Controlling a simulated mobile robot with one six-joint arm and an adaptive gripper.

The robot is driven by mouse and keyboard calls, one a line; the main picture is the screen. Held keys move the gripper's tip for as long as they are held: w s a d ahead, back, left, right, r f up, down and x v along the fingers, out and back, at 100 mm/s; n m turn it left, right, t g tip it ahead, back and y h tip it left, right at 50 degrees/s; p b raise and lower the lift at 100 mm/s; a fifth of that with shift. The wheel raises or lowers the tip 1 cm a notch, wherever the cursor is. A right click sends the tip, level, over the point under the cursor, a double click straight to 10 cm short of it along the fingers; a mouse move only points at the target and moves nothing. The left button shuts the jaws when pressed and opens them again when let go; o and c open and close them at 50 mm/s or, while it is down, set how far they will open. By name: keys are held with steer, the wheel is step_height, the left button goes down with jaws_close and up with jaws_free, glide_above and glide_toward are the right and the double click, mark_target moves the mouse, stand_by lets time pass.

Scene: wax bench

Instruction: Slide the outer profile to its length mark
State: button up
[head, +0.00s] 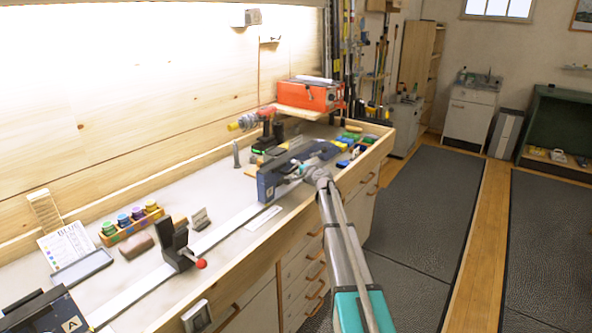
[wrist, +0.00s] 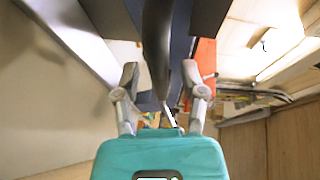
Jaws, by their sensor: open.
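The outer profile (head: 268,188), a dark blue block with a small pale label, stands on the bench at the far end of a pale rail (head: 215,233). In the wrist view its dark blue body (wrist: 182,50) fills the upper middle. My gripper (head: 308,171) is at the profile's right side. In the wrist view my gripper (wrist: 161,76) is open, with one finger on each side of a dark curved bar (wrist: 157,50). I cannot tell whether the fingers touch it. A white strip (head: 263,219) lies on the bench beside the profile; I cannot read any length mark.
A second dark block marked A (head: 68,322) is at the near left. A dark clamp with a red knob (head: 178,248) stands mid-rail. Colored jars (head: 130,220) sit behind it. Small colored blocks (head: 350,150) and a red toolbox (head: 308,95) are beyond. The floor at right is clear.

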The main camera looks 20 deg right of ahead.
mark_target(276, 175)
jaws_close()
steer(key=shift+a, duration=0.1)
steer(key=s+a, duration=0.4)
steer(key=a, duration=0.1)
steer(key=s+a, duration=0.2)
steer(key=shift+s+a, duration=0.15)
steer(key=shift+a, duration=0.25)
jaws_free()
steer(key=shift+d, duration=0.1)
steer(key=shift+w, duration=0.2)
